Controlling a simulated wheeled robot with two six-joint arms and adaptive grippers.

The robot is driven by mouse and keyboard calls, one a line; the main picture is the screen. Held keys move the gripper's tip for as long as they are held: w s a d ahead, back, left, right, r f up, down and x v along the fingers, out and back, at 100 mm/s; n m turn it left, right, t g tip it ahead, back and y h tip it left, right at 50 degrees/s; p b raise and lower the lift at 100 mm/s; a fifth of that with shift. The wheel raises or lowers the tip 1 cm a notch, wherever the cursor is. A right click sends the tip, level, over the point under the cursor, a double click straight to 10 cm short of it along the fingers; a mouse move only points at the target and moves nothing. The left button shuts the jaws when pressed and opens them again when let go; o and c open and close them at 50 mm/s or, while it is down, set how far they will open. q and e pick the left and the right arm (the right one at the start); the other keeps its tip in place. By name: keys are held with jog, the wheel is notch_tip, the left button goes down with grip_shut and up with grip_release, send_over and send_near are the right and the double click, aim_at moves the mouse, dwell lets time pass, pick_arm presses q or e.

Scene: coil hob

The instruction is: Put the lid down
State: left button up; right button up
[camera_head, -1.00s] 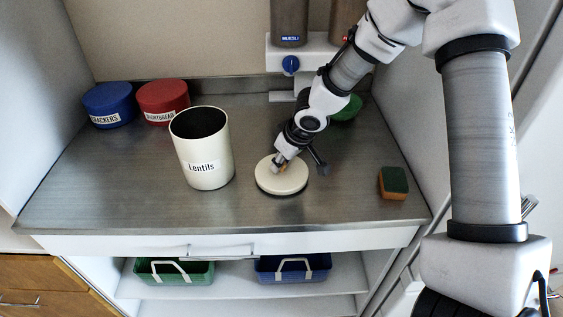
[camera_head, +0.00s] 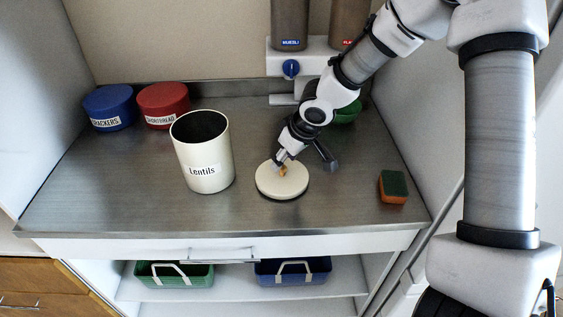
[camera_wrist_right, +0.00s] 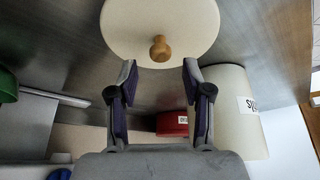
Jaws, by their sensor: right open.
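The round cream lid (camera_head: 283,181) lies flat on the metal counter, to the right of the open cream Lentils canister (camera_head: 206,160). Its wooden knob (camera_head: 283,169) points up. My right gripper (camera_head: 280,162) is open just behind the knob. In the right wrist view the lid (camera_wrist_right: 140,28) and its knob (camera_wrist_right: 160,48) lie beyond the fingertips of my right gripper (camera_wrist_right: 158,68), with the knob free of the fingers. My left gripper does not show.
A blue crackers tin (camera_head: 109,106) and a red shortbread tin (camera_head: 163,105) stand at the back left. A green and orange sponge (camera_head: 393,187) lies at the right. A green item (camera_head: 347,113) is partly hidden behind my right arm. The front counter is clear.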

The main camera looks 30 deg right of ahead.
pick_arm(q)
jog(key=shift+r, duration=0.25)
pick_arm(e)
jog(key=v, duration=0.8)
jog(key=shift+s+r, duration=0.3)
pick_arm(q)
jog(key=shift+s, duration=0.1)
